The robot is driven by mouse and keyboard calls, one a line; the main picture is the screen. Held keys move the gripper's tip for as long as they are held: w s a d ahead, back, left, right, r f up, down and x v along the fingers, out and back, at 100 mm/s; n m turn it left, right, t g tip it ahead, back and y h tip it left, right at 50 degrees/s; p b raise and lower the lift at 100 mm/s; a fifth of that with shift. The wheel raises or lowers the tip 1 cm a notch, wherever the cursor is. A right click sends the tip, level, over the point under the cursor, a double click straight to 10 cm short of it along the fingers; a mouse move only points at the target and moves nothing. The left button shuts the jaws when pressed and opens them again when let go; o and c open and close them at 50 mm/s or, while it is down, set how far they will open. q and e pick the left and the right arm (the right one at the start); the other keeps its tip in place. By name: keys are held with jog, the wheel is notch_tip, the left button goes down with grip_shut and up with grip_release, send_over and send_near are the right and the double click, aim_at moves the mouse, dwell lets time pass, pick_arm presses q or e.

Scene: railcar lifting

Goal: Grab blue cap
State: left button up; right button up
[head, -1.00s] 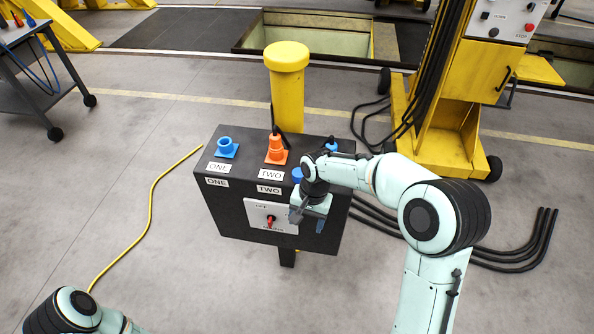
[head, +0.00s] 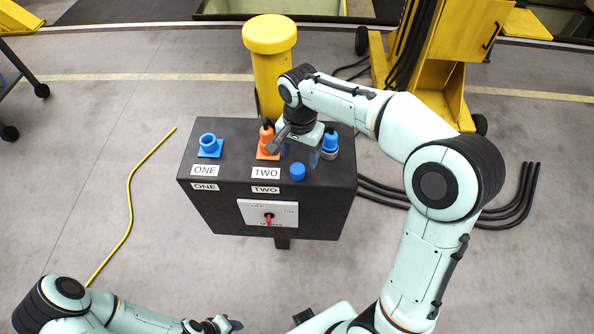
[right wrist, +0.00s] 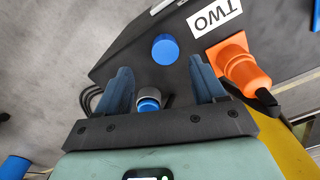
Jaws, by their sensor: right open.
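The blue cap (head: 297,172) is a small round cylinder on the sloping top of the black box (head: 225,222), right of the upper TWO label. It also shows in the right wrist view (right wrist: 165,49), just beyond the fingertips and roughly between their lines. My right gripper (head: 296,153) is over the box top behind the cap, open and empty. In the right wrist view its two dark blue fingers (right wrist: 160,72) are spread apart. My left gripper (head: 217,325) is at the bottom edge, far from the box; its jaws are unclear.
An orange plug (head: 266,143) stands close left of my right gripper, and a blue connector with a grey ring (head: 330,143) close right. A blue socket (head: 209,146) sits further left. A yellow post (head: 268,80) stands behind the box. Floor in front is clear.

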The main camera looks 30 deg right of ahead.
aim_at(297, 169)
jog(key=f, duration=0.6)
jog(key=shift+w+a+f, duration=0.2)
jog(key=shift+w+f, duration=0.05)
jog(key=shift+w, duration=0.05)
jog(key=c, duration=1.1)
